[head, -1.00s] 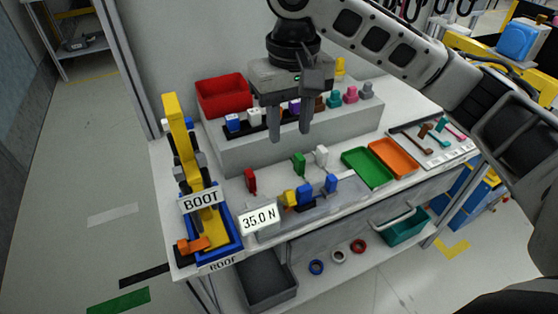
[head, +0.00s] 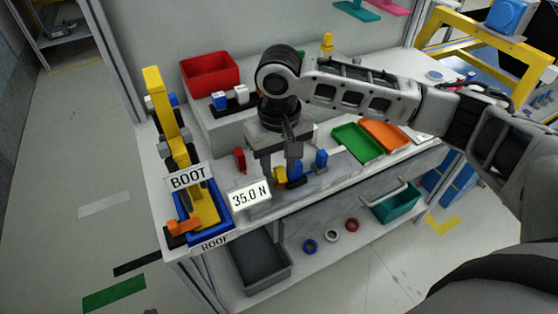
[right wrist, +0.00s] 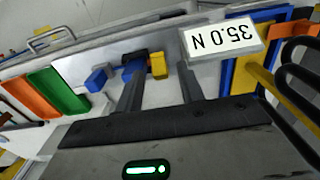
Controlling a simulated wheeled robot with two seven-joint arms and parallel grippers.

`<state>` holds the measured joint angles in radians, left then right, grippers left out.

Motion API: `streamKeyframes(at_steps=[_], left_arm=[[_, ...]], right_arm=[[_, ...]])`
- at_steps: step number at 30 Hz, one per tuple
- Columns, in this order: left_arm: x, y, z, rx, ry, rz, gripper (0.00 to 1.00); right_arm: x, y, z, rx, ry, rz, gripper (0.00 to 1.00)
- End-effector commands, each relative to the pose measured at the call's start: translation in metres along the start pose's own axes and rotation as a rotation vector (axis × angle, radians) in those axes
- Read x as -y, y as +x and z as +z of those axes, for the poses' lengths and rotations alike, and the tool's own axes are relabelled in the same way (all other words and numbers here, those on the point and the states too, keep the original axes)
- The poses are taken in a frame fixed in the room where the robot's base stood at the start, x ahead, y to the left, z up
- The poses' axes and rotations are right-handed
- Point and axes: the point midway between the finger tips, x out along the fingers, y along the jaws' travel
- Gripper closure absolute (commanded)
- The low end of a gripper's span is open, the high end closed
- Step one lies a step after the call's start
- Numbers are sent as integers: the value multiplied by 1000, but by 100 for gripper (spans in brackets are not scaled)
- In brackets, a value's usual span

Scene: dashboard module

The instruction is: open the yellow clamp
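The yellow clamp (head: 281,178) is a small yellow block-like piece on the grey module at the middle of the bench, beside blue pieces (head: 297,173). In the right wrist view the yellow clamp (right wrist: 158,65) shows between the fingertips, with a blue piece (right wrist: 133,69) to its left. My right gripper (head: 279,174) points down over the yellow clamp, fingers apart, one to each side in the picture. The right wrist view also shows the gripper (right wrist: 161,70) open; I cannot tell whether it touches anything. Its fingers partly hide the clamp in the head view. My left gripper is not in view.
A "35.0 N" display (head: 249,198) stands close left of the gripper, near the BOOT fixture (head: 187,178). A red piece (head: 239,160) and another blue piece (head: 321,160) stand nearby. Green (head: 357,143) and orange (head: 384,134) trays lie right.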

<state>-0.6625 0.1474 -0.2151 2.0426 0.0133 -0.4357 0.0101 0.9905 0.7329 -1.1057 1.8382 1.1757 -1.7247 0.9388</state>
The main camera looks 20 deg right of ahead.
Motion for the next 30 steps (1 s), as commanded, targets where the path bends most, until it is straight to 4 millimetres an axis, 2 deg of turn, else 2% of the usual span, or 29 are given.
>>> streamKeyframes(at_steps=[9, 13, 14, 22, 30], left_arm=[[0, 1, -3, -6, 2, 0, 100], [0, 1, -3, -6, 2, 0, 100], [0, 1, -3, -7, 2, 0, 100], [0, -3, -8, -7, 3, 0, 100], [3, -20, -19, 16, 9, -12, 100]], right_arm=[[0, 3, 0, -1, 0, 0, 62], [0, 2, 0, -1, 1, 1, 98], [0, 2, 0, -1, 1, 1, 100], [0, -1, -1, 15, 2, 1, 100], [1, -10, -11, 137, 4, 0, 100]])
